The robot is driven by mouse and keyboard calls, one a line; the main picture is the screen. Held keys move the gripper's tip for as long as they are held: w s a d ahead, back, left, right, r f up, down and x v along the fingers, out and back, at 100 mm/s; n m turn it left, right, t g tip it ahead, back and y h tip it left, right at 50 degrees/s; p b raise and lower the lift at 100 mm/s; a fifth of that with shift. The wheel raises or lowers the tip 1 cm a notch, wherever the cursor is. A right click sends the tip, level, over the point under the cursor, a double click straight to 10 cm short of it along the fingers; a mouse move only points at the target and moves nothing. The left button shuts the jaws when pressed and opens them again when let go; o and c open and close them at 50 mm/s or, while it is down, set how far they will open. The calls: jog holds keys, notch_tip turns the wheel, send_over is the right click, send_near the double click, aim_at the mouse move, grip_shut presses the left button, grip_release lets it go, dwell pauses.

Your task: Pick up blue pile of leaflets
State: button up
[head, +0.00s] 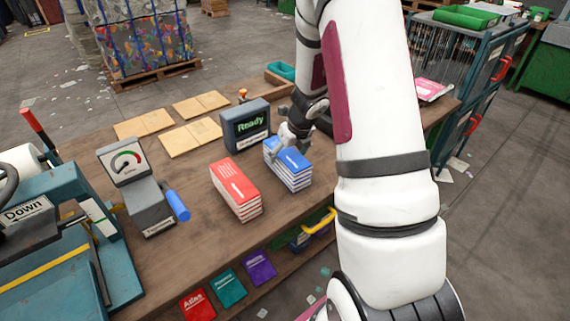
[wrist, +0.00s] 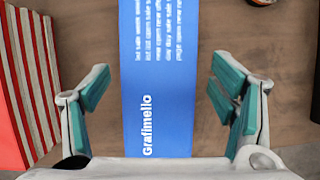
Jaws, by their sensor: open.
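The blue pile of leaflets (head: 289,165) stands on the wooden table in the head view, a stack with a blue top sheet and white-and-blue edges. In the wrist view its blue top (wrist: 158,95) fills the middle, with white print and the word "Grafimello". My gripper (head: 291,140) is at the far left part of the pile in the head view. In the wrist view my gripper (wrist: 158,105) is open, with one teal-padded finger on each side of the pile and gaps between pads and pile. Whether the fingertips reach below its top I cannot tell.
A red pile of leaflets (head: 235,189) stands close to the left; its striped side (wrist: 35,75) shows in the wrist view. A "Ready" display (head: 246,125) stands behind. Brown cardboard pieces (head: 190,136) and a gauge device (head: 127,162) lie farther left on the table.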

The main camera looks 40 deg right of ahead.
aim_at(285, 157)
jog(key=b+x, duration=0.1)
jog(key=x, duration=0.4)
jog(key=shift+r, duration=0.1)
jog(key=c, duration=1.7)
jog(key=shift+s+r, duration=0.1)
jog(key=shift+r, duration=0.05)
